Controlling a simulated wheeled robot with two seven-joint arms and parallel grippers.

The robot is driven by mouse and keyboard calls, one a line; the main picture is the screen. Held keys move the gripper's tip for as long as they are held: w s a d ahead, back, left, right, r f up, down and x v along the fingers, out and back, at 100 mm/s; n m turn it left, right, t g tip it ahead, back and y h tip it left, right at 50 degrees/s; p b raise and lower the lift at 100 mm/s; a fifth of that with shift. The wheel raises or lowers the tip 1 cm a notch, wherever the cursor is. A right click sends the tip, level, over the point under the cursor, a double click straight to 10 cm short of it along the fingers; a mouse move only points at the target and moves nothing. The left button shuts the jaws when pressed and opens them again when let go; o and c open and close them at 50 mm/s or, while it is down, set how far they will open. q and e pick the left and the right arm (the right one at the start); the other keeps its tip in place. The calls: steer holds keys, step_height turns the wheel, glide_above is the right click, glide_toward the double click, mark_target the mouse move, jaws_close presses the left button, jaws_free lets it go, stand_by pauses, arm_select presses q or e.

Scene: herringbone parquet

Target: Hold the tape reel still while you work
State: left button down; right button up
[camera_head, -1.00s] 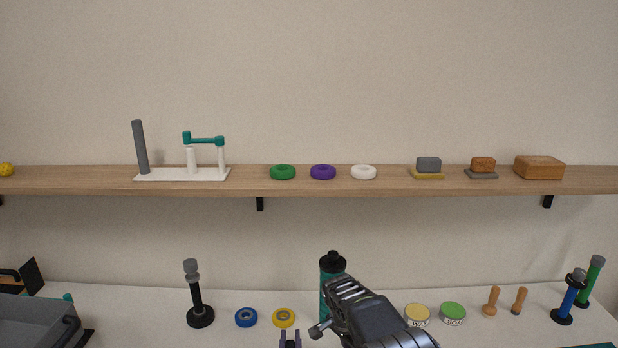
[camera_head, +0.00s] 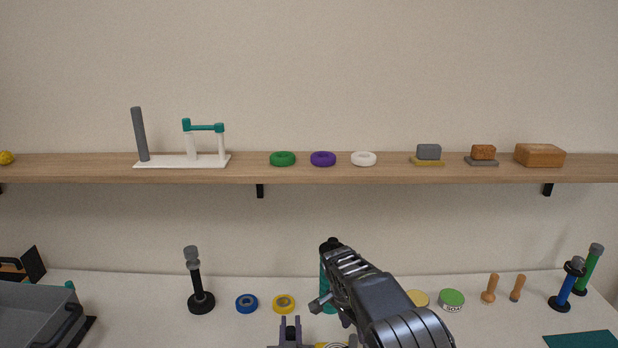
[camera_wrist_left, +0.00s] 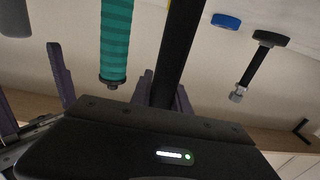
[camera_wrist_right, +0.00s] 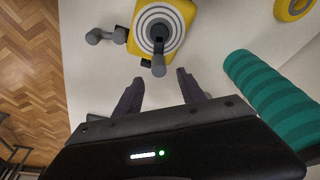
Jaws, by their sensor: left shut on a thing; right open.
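The tape reel (camera_wrist_right: 157,30) is yellow with grey and white rings and a grey crank knob. It shows in the right wrist view, and as a sliver at the head view's bottom edge (camera_head: 335,345). My right gripper (camera_wrist_right: 158,78) is open and empty, its fingertips on either side of the knob's line but short of it. My left gripper (camera_head: 290,328) is left of the reel. In the left wrist view its fingers are shut on a black bar (camera_wrist_left: 180,45). Whether the bar belongs to the reel cannot be told.
A teal striped bottle (camera_wrist_right: 270,100) stands close to my right gripper. A blue tape roll (camera_head: 246,303), a yellow tape roll (camera_head: 284,303) and a black stand (camera_head: 201,300) are behind. Tins (camera_head: 451,300) and pegs (camera_head: 489,290) stand right. A wooden shelf (camera_head: 400,172) runs above.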

steer(key=shift+r, duration=0.65)
steer(key=v, duration=1.2)
steer(key=shift+s, duration=0.1)
steer(key=shift+c, duration=0.4)
steer(key=f+n, duration=0.1)
steer(key=f, duration=0.2)
steer(key=w+d+f+n, duration=0.1)
steer(key=f+n, duration=0.1)
steer(key=f, duration=0.1)
steer(key=d+f+n, duration=0.1)
steer(key=f, duration=0.2)
steer(key=shift+w+d+n+t+y, duration=0.2)
steer(key=shift+w+n+t+y, duration=0.1)
steer(key=shift+w+t+y, duration=0.1)
